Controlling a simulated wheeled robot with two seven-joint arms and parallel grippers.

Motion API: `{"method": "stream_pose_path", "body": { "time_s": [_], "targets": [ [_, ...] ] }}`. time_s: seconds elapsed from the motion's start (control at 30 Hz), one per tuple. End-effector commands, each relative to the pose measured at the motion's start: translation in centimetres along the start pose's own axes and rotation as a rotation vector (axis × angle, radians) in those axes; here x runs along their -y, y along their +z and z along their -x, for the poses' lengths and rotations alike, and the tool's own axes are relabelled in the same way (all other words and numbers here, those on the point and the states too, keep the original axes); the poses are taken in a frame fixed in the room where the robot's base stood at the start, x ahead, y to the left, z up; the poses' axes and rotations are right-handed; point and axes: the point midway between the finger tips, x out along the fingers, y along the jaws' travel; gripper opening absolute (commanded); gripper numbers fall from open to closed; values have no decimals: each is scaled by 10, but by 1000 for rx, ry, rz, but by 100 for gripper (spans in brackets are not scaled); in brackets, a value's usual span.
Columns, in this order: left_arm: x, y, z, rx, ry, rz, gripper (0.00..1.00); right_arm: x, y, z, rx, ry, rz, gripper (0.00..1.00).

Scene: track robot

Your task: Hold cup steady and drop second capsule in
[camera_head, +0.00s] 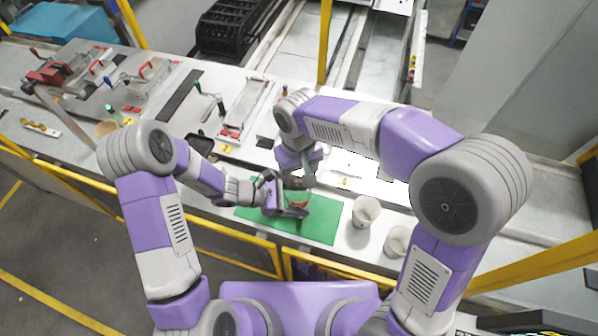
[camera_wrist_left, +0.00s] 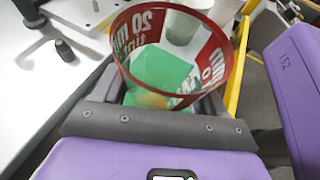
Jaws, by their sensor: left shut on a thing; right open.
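A clear cup with a red rim and red-and-white print (camera_wrist_left: 215,62) is held between the fingers of my left gripper (camera_wrist_left: 155,108). In the head view this cup (camera_head: 297,199) is small and partly covered by the grippers, above the green mat (camera_head: 322,228). My left gripper (camera_head: 290,208) is shut on it from the left. My right gripper (camera_head: 297,181) is open just above the cup's mouth. I cannot make out a capsule in the right gripper. A small orange-yellow patch shows low in the cup in the left wrist view, but I cannot tell what it is.
Two pale cups, one nearer the mat (camera_head: 364,212) and one farther right (camera_head: 398,241), stand on the white table. A black tray (camera_head: 199,144) and clamp fixtures (camera_head: 236,118) lie behind. A yellow rail (camera_head: 225,232) runs along the front edge.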

Motion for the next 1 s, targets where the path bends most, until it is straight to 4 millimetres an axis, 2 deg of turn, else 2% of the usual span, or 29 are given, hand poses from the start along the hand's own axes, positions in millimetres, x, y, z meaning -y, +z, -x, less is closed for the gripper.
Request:
{"method": "stream_pose_path", "body": {
  "time_s": [0.03, 0.07, 0.23, 0.57, 0.67, 1.0],
  "targets": [
    [0, 0, 0, 1, 0, 0, 36, 0, 0, 0, 0, 0, 0, 59],
    [0, 0, 0, 0, 0, 0, 74, 0, 0, 0, 0, 0, 0, 59],
    [0, 0, 0, 0, 0, 0, 100, 0, 0, 0, 0, 0, 0, 59],
    [-1, 0, 6, 0, 2, -1, 100, 0, 0, 0, 0, 0, 0, 59],
    [-1, 0, 20, 0, 5, -2, 100, 0, 0, 0, 0, 0, 0, 59],
    [-1, 0, 91, -1, 5, -1, 100, 0, 0, 0, 0, 0, 0, 59]
  ]
}}
